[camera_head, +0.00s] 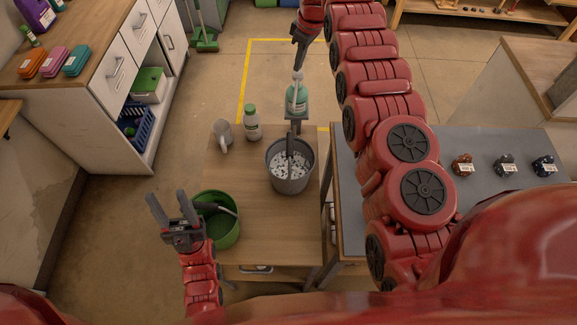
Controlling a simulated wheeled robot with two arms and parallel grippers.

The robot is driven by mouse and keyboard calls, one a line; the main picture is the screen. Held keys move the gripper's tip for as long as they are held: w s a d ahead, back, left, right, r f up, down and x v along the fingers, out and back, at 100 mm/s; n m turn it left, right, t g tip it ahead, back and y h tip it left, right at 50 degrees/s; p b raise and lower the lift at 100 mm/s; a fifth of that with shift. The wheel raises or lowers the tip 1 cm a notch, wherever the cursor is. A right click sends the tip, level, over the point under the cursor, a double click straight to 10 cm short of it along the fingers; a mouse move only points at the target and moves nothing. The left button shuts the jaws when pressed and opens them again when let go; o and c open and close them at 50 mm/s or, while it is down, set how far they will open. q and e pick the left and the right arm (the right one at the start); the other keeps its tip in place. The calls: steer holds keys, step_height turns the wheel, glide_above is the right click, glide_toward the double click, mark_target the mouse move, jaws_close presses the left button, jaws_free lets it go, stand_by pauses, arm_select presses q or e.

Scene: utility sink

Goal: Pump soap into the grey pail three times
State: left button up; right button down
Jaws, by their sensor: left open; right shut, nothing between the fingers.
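The grey pail (271,177) stands on the wooden table, with white, dark-speckled contents inside. A dark bar (290,146) shows over its back rim and opening. Behind it a green soap bottle (297,99) with a pale pump top (297,76) stands at a grey stand (296,115). My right gripper (298,64) is shut and points down just above the pump top; I cannot tell whether it touches. My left gripper (167,207) is open and empty, left of a green pail (228,233) and away from the grey one.
A white bottle with a green cap (253,124) and a pale jug (222,135) stand left of the grey pail. A white cabinet (122,62) stands at the left.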

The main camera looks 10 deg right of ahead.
stand_by(0.3)
step_height(320, 180, up, 6)
steer(key=p, duration=0.6)
stand_by(0.4)
